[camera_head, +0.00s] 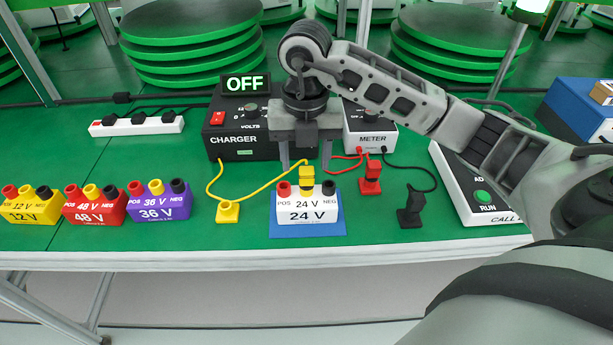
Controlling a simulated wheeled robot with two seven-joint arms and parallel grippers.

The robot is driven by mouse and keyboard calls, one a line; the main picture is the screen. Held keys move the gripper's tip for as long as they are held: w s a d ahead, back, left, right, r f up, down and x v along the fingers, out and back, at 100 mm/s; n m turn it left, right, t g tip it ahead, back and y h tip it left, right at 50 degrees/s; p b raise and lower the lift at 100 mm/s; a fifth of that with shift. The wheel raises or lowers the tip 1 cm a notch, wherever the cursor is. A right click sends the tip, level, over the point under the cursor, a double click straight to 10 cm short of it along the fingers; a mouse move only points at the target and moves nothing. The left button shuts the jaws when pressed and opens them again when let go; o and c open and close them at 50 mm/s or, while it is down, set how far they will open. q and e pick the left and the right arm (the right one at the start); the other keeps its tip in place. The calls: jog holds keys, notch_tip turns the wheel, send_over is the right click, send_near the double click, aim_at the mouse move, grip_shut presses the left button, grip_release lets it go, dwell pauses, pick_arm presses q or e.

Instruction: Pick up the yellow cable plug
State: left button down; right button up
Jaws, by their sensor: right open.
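The yellow cable plug (307,178) stands upright at the middle post of the white 24 V block (307,208), between its red and black posts. A yellow cable runs from the charger (231,140), past a yellow holder (228,212) on the table, towards the plug. My right gripper (306,160) points down over the 24 V block. Its fingers are spread and apart, one to each side of the plug's top in the picture. I cannot tell whether they are level with the plug in depth. My left gripper is not in view.
The 24 V block sits on a blue mat (337,229). Purple 36 V (160,205), red 48 V (94,210) and yellow 12 V (30,210) blocks stand left. Red (370,183) and black (410,212) plugs stand right, wired to the meter (370,137).

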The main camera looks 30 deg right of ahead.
aim_at(306, 169)
jog(key=shift+d+f, duration=0.15)
jog(key=shift+f, duration=1.8)
jog(key=c, duration=1)
jog(key=shift+o, duration=0.2)
jog(key=shift+r, duration=0.15)
jog(key=shift+r, duration=0.25)
notch_tip(306, 169, up, 2)
jog(key=shift+w+r, duration=0.1)
jog(key=shift+r, duration=0.15)
jog(key=s+a+r+p, duration=0.1)
jog(key=s+a+r, duration=0.5)
jog(key=s+r, duration=0.3)
jog(key=s, duration=0.4)
jog(key=shift+r+p, duration=0.3)
jog(key=shift+r, duration=0.05)
